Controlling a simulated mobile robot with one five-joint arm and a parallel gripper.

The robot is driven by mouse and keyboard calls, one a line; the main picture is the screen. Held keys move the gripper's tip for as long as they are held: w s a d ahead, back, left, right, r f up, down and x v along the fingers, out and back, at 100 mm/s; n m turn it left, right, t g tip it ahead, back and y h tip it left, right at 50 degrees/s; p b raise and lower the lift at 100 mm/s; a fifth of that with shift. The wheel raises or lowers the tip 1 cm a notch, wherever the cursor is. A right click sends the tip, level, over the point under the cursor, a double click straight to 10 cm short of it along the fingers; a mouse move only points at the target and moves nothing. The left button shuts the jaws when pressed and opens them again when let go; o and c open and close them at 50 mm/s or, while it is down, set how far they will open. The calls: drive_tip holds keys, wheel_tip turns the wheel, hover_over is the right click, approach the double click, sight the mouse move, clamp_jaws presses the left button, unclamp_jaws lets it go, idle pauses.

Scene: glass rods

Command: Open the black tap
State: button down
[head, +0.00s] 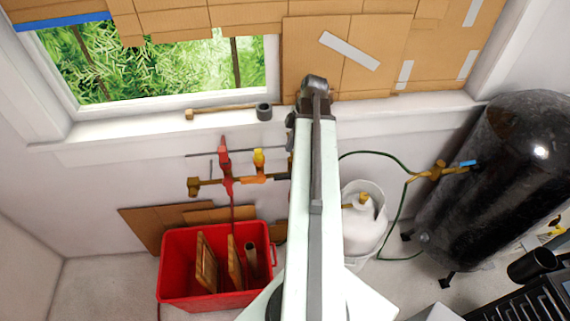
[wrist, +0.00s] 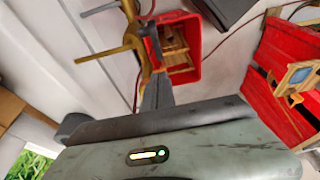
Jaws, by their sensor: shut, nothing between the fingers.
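In the head view my arm covers the right end of the pipework and my gripper. Left of the arm, the red tap (head: 226,165) and yellow tap (head: 259,160) show on the brass pipe (head: 205,184).
A red crate (head: 190,299) with wooden boards stands below the pipework. Right of my arm are a white gas bottle (head: 361,232), a green hose (head: 397,222) and a large black tank (head: 490,190). A hammer (head: 222,110) lies on the window sill.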

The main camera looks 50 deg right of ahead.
sight(279, 175)
drive_tip(key=b+x, duration=1.3)
drive_tip(key=shift+s+d+f, duration=0.25)
drive_tip(key=shift+d, duration=0.05)
drive_tip(key=shift+f+b, duration=0.4)
drive_tip(key=shift+f, duration=0.05)
drive_tip(key=shift+r, duration=0.1)
